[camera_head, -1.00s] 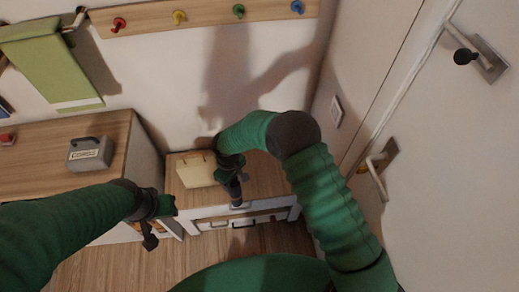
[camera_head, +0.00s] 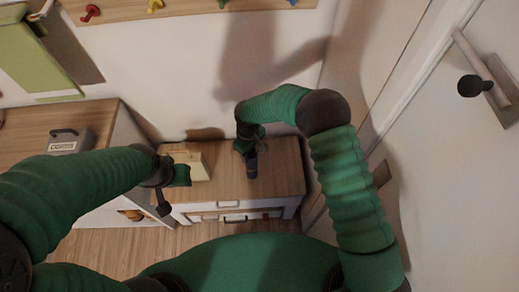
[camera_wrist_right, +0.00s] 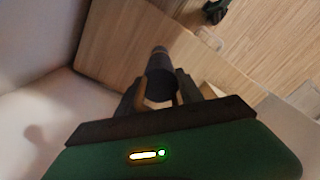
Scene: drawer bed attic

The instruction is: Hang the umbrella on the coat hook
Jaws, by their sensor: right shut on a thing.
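My right gripper (camera_head: 248,146) is above the small wooden-topped cabinet and is shut on a dark, narrow cylinder, which looks like the folded umbrella (camera_head: 252,167). The umbrella (camera_wrist_right: 160,78) also shows between the fingers of my right gripper (camera_wrist_right: 163,98) in the right wrist view, pointing away from the palm. The coat rack (camera_head: 190,12) is on the wall at the top edge, with a red hook (camera_head: 90,13), a yellow hook (camera_head: 155,6) and a partly cut-off green hook (camera_head: 222,3). My left gripper (camera_head: 172,190) is by the cream box; its jaw gap is unclear.
The cream wooden box (camera_head: 198,165) stands on the small cabinet (camera_head: 280,170). A grey labelled box (camera_head: 68,142) sits on the larger cabinet at left. A green towel (camera_head: 30,55) hangs on the wall. A white door with a handle (camera_head: 480,65) is at right.

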